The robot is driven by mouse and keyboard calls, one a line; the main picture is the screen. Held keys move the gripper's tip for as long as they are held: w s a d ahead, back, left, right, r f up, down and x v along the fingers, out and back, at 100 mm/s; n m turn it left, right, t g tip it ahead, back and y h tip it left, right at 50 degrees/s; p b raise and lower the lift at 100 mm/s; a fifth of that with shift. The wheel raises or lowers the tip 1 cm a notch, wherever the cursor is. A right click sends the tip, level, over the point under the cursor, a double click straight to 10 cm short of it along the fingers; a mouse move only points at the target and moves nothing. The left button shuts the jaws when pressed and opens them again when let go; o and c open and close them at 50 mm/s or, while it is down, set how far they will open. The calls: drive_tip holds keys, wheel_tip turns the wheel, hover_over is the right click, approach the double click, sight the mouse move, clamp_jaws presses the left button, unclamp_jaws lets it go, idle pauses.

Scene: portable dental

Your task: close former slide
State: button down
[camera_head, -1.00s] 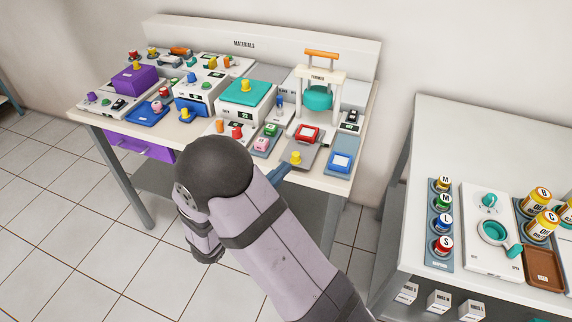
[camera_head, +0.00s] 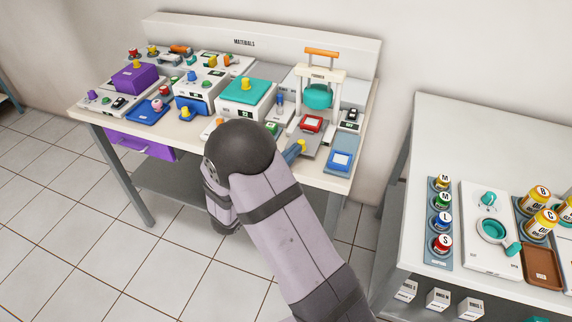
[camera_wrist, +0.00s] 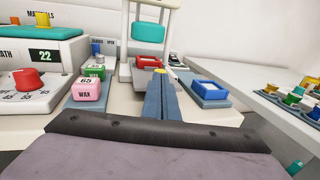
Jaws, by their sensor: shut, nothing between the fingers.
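The former (camera_head: 318,88) is a white frame with a teal dome and an orange handle at the back right of the materials table. Its slide (camera_head: 309,141) is a grey plate carrying a red-framed block (camera_head: 311,124) and a yellow knob (camera_head: 301,145). The red block is in front of the dome, near the frame's feet. My gripper (camera_head: 293,152) is shut and empty, with its blue fingers at the knob's near side. In the wrist view the fingers (camera_wrist: 160,87) point at the knob (camera_wrist: 160,71) and partly hide it; whether they touch is unclear.
A blue-framed block (camera_head: 341,159) on a slate base stands close right of the slide. Pink and green wax blocks (camera_wrist: 87,90) are left of the fingers. A second table (camera_head: 402,225) with jars stands at the right.

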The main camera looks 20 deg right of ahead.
sight(299, 141)
drive_tip(key=x, duration=0.3)
drive_tip(key=w+x, duration=0.1)
drive_tip(key=x, duration=0.1)
drive_tip(key=shift+a+f+b, duration=0.1)
drive_tip(key=shift+a+b, duration=0.15)
drive_tip(key=shift+b, duration=0.05)
drive_tip(key=shift+w+r, duration=0.15)
drive_tip(key=shift+r, duration=0.15)
drive_tip(key=shift+a, duration=0.1)
drive_tip(key=shift+a, duration=0.4)
drive_tip(key=v, duration=1.3)
drive_tip(key=shift+s+f+b, duration=0.25)
drive_tip(key=shift+s+b, duration=0.15)
drive_tip(key=shift+a, duration=0.1)
